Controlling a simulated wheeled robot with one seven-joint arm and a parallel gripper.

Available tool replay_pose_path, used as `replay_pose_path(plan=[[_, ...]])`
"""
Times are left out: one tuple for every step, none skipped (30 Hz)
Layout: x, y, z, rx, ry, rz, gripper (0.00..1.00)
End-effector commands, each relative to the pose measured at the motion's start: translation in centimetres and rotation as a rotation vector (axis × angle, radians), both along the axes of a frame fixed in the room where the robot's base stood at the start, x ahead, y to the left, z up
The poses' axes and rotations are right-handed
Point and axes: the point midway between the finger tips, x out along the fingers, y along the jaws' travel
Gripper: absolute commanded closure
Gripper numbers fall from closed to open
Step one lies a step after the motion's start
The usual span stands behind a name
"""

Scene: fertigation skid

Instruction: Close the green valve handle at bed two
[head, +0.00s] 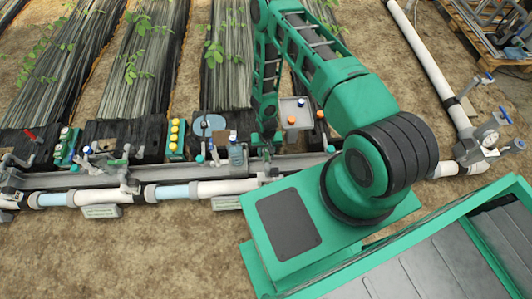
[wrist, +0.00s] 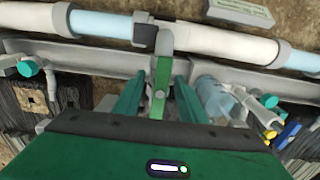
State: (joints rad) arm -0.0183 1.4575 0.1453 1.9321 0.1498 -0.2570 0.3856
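In the wrist view a green valve handle (wrist: 160,78) with a grey upper part joins a grey fitting on the white pipe (wrist: 215,42). The handle runs across the pipe's line, pointing from the pipe toward my gripper (wrist: 158,100). My gripper's two green fingers stand one on each side of the handle, with a visible gap on both sides, so it is open. In the head view my gripper (head: 266,146) is low over the grey rail, beside the pipe. The handle there is too hidden to make out. I cannot read the bed labels.
A clear jar (wrist: 213,97) and blue and yellow fittings (wrist: 287,135) lie close right of my fingers. A grey tray (head: 295,113) is right of my gripper. Bare soil lies in front.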

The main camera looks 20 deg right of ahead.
Motion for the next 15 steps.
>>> replay_pose_path(plan=[[0.0,0.0,-0.1,0.000,0.000,0.000,0.62],[0.0,0.0,-0.2,0.000,0.000,0.000,0.62],[0.0,0.0,-0.3,0.000,0.000,0.000,0.62],[0.0,0.0,-0.3,0.000,0.000,0.000,0.62],[0.0,0.0,-0.2,0.000,0.000,0.000,0.62],[0.1,0.0,0.0,0.000,-0.001,0.000,0.62],[0.1,0.0,0.2,0.000,-0.001,0.000,0.62],[0.0,0.0,0.5,0.000,0.000,0.000,0.62],[0.1,0.0,0.9,0.000,-0.001,0.000,0.62],[0.1,0.0,1.2,0.001,-0.001,0.000,0.62],[0.1,0.0,1.6,0.001,-0.001,0.001,0.62],[0.0,0.0,2.0,0.000,0.000,0.001,0.62],[0.0,0.0,2.3,0.000,0.000,0.001,0.62],[0.0,0.0,2.6,0.000,-0.001,0.001,0.62],[0.1,0.0,3.0,0.001,-0.001,0.001,0.62]])
